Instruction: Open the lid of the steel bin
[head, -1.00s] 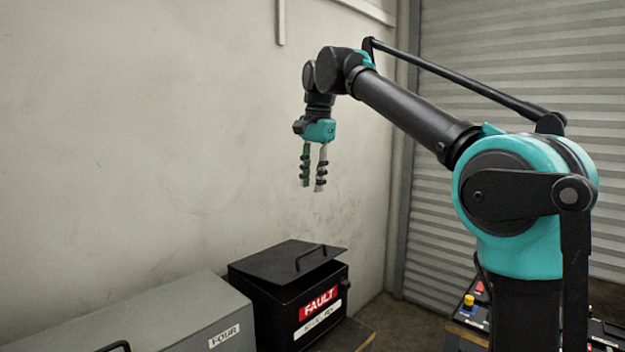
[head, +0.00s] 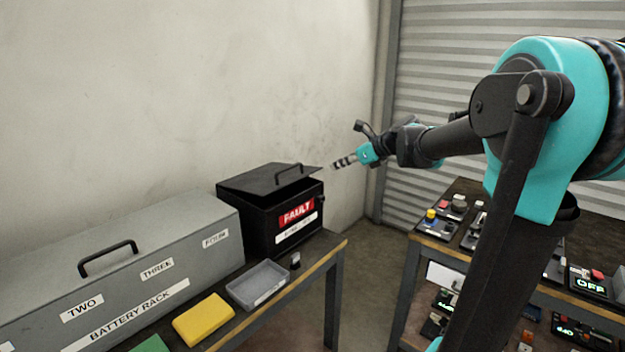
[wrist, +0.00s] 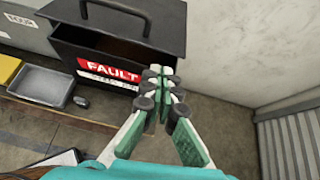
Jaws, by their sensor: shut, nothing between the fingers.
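The steel bin is a black box (head: 255,222) with a red FAULT label, at the back end of the bench by the wall. Its flat black lid (head: 245,184) has a bar handle (head: 288,171) and sits tilted, with a dark gap under its front edge. The lid (wrist: 112,29) and that gap also show in the wrist view. My gripper (head: 337,164) points left, just right of the lid's right corner. In the wrist view my gripper (wrist: 162,73) is shut and empty, its tips overlapping the bin's right front corner; contact cannot be told.
A long grey battery rack (head: 130,265) stands left of the bin. A grey tray (head: 257,285), a yellow block (head: 204,319) and a small dark item (head: 295,261) lie in front. A second bench (head: 435,245) with devices is at right. The wall is close behind.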

